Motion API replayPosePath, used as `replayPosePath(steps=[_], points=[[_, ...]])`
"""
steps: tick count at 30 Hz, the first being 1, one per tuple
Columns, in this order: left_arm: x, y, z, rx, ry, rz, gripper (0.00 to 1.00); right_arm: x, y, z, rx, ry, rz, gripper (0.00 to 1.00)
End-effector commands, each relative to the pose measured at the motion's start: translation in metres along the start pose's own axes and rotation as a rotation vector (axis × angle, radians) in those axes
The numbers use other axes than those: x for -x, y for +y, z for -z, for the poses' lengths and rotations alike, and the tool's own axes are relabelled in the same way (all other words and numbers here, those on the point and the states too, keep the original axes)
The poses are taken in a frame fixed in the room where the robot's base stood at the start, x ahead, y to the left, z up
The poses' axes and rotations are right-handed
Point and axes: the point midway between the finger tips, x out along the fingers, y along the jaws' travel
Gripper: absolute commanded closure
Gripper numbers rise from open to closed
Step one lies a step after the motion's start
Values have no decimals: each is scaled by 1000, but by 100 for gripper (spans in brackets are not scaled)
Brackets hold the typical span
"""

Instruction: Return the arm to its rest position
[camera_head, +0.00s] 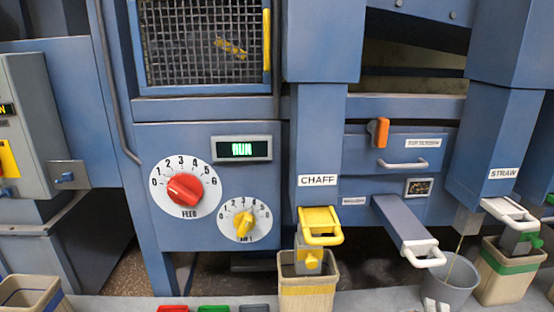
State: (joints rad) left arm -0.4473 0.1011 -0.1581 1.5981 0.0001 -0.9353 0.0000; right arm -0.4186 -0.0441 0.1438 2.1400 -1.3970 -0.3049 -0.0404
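Neither of my grippers can be made out in the head view, and no arm of mine is clearly seen. The view is filled by a blue machine (240,110). Its red FEED knob (185,189) points to the lower right, and the yellow knob (243,225) sits below and right of it. The small display (241,149) reads RUN in green.
A tan bucket (307,292) stands under the yellow-handled CHAFF spout (319,225). A grey bucket (450,277) and a green-striped bucket (508,272) stand at the right. Another bucket (30,294) is at lower left. A small white object (436,305) is cut off below.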

Motion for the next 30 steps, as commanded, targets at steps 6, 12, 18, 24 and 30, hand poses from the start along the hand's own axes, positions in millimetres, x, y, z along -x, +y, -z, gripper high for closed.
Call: replayPosePath(steps=[6,12,18,24,30], points=[[0,0,0,0,0,0,55,23,-120,-9,-289,-122,314,63],[0,0,0,0,0,0,55,90,-246,-14,-513,-313,691,63],[0,0,0,0,0,0,55,187,-337,-13,-643,-523,1050,63],[0,0,0,0,0,0,55,286,-387,-11,-705,-727,1356,63],[0,2,-32,-6,-35,-3,55,310,-387,-28,-686,-747,1372,63]])
